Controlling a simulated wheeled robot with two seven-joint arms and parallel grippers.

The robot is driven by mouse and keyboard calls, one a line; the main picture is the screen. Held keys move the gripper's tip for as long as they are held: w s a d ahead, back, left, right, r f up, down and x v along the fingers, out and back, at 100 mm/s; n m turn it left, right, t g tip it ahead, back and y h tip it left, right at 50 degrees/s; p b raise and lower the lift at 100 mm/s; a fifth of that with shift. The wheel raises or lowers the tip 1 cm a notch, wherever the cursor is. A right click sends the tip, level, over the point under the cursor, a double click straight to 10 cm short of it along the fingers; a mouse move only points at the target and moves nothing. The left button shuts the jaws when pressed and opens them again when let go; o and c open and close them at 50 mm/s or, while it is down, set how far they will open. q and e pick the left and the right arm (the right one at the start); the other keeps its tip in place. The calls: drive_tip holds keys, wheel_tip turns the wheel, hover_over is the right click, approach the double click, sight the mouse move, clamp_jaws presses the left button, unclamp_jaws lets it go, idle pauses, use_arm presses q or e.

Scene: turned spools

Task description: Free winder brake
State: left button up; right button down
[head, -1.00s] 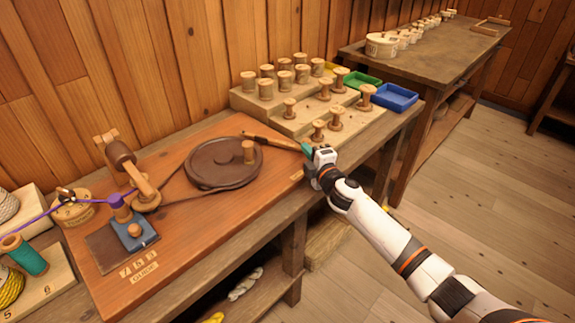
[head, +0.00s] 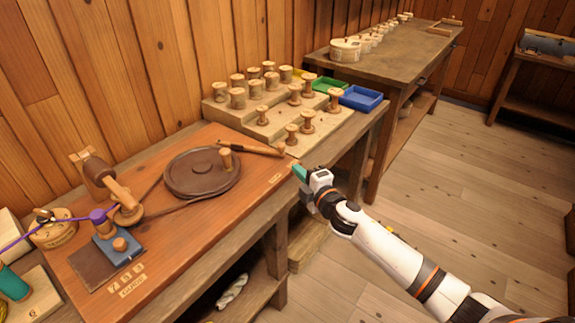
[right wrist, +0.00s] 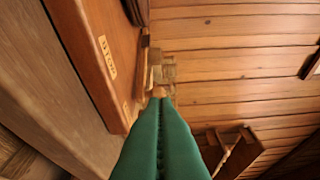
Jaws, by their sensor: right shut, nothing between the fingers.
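The winder stands on a reddish wooden board (head: 215,235). It has a dark brown wheel (head: 190,178) with an upright wooden peg (head: 226,159), and a belt running to a spindle (head: 127,213) at the left. A wooden lever (head: 262,149) lies at the wheel's far right side, its outer end near the board's right edge. Whether it touches the wheel, I cannot tell. My right gripper (head: 299,172), with green fingers, is shut and empty, just off the board's right edge and apart from the lever. Its shut fingers fill the lower middle of the right wrist view (right wrist: 159,100).
A stepped wooden rack (head: 220,112) with several spools stands behind the board, with green (head: 325,85) and blue (head: 362,97) trays beside it. A purple thread runs to a blue block (head: 120,247) at the left. Another table (head: 400,62) stands farther back. Floor at the right is clear.

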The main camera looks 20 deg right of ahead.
use_arm(q)
drive_tip(key=shift+s, duration=0.25)
use_arm(e)
drive_tip(key=shift+s+d, duration=0.5)
drive_tip(key=shift+s, duration=0.4)
use_arm(q)
drive_tip(key=shift+s+a, duration=0.1)
drive_tip(key=shift+a, duration=0.05)
use_arm(e)
drive_tip(key=shift+f, duration=0.1)
